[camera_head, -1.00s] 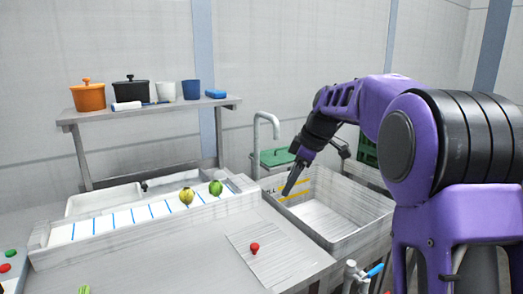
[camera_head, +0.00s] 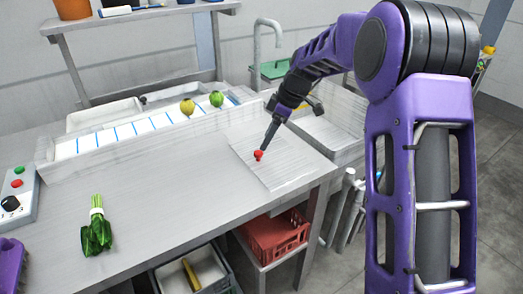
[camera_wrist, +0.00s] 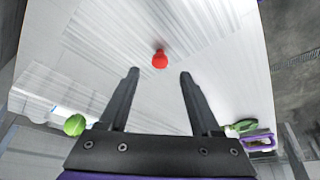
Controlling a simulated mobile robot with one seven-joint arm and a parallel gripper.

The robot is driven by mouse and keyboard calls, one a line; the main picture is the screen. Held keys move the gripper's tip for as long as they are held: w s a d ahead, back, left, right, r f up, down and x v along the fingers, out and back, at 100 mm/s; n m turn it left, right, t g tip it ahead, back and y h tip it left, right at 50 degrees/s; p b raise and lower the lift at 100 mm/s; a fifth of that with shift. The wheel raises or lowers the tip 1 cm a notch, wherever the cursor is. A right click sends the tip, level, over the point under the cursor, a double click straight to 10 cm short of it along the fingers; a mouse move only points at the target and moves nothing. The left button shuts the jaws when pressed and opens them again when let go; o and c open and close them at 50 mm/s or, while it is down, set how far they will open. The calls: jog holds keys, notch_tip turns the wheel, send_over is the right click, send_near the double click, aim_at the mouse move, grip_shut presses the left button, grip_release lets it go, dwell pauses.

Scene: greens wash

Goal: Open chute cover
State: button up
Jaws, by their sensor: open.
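The chute cover (camera_head: 283,165) is a flat, pale panel lying on the worktop at its right end, with a red knob (camera_head: 258,155) on it. The cover looks closed and flat. My gripper (camera_head: 267,147) points down at the knob in the head view, its tips close to it. In the wrist view my gripper (camera_wrist: 158,77) has its two fingers spread apart with nothing between them. The red knob (camera_wrist: 160,59) shows just beyond the fingertips, centred between them. I cannot tell whether any finger touches it.
A tied green bunch (camera_head: 97,228) lies on the worktop at front left, by a control box (camera_head: 17,194) with buttons. Two round vegetables (camera_head: 187,107) sit by the trough behind. The sink (camera_head: 335,135) is right of the cover. A red crate (camera_head: 275,238) stands below.

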aim_at(259, 152)
jog(key=x, duration=0.5)
jog(key=shift+f, duration=0.1)
grip_shut()
dwell(1.3)
